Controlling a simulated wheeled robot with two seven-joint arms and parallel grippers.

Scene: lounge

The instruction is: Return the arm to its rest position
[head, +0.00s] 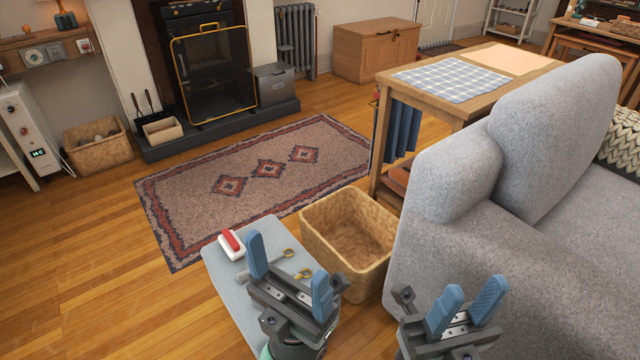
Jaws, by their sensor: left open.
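My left gripper (290,275) is at the bottom centre of the head view, with its two blue fingers spread wide and nothing seen between them. It is in front of a small grey-topped bench (225,270) and hides part of it. My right gripper (468,300) is at the lower right, in front of the grey sofa (440,235). Its blue fingers stand apart with a narrower gap, and no object shows between them.
A red and white item (231,243) and brass-coloured items (289,254) lie on the bench. An open wicker basket (318,236) stands between bench and sofa. Behind are a patterned rug (200,200) and a wooden table (440,103). Floor at left is clear.

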